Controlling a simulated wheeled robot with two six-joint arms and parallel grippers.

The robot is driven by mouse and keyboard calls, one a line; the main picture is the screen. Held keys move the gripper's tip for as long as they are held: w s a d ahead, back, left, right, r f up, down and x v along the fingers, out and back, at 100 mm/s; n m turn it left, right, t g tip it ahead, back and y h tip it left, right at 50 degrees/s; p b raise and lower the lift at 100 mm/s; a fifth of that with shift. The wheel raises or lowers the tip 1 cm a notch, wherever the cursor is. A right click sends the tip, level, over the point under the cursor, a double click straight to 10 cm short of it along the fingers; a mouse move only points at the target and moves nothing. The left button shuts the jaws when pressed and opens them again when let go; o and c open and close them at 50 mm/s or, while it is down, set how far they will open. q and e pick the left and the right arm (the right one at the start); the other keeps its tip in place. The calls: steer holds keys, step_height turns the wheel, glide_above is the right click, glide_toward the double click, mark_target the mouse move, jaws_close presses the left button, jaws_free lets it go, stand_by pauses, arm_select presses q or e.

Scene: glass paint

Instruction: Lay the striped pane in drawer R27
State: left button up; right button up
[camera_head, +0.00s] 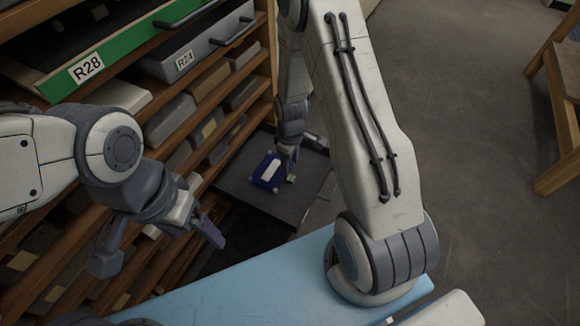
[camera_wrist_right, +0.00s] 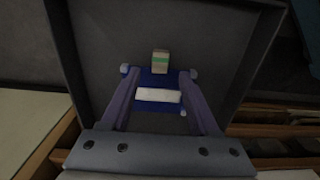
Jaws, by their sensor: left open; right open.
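A dark open drawer (camera_head: 240,193) is pulled out low in the cabinet; its label is not visible. In it lies a blue piece (camera_head: 265,178) with a white band and pale corner knobs. A small tan block with a green stripe (camera_wrist_right: 160,62) lies just beyond it in the right wrist view. I cannot tell which is the striped pane. My right gripper (camera_wrist_right: 159,82) is open, reaching down into the drawer, its fingers on either side of the blue piece; contact is unclear. My left gripper (camera_head: 207,228) is open and empty in front of the lower shelves.
A green-fronted drawer marked R28 (camera_head: 85,68) and a grey drawer marked R24 (camera_head: 184,61) stick out above. Wooden shelves with several grey boxes fill the left. A light blue surface (camera_head: 270,285) lies in front. Open grey floor (camera_head: 470,100) is at right, with a wooden stand.

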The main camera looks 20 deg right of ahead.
steer(key=s+a+r+p, duration=0.1)
steer(key=s+a+r, duration=0.25)
steer(key=r, duration=0.35)
steer(key=s+a+r+p, duration=0.1)
steer(key=s+a+r, duration=0.1)
steer(key=a+r, duration=0.4)
steer(key=s+a+r+p, duration=0.1)
steer(key=s+a+r, duration=0.25)
steer(key=r, duration=0.55)
steer(key=s+a+r, duration=0.2)
steer(key=s+r, duration=0.1)
steer(key=s, duration=0.3)
steer(key=s+a+r+y, duration=0.1)
steer(key=s+r, duration=0.2)
steer(key=s, duration=0.4)
steer(key=shift+a+r, duration=0.35)
steer(key=shift+a, duration=0.05)
step_height(320, 180, up, 44)
steer(key=p, duration=4.3)
steer(key=shift+p, duration=0.35)
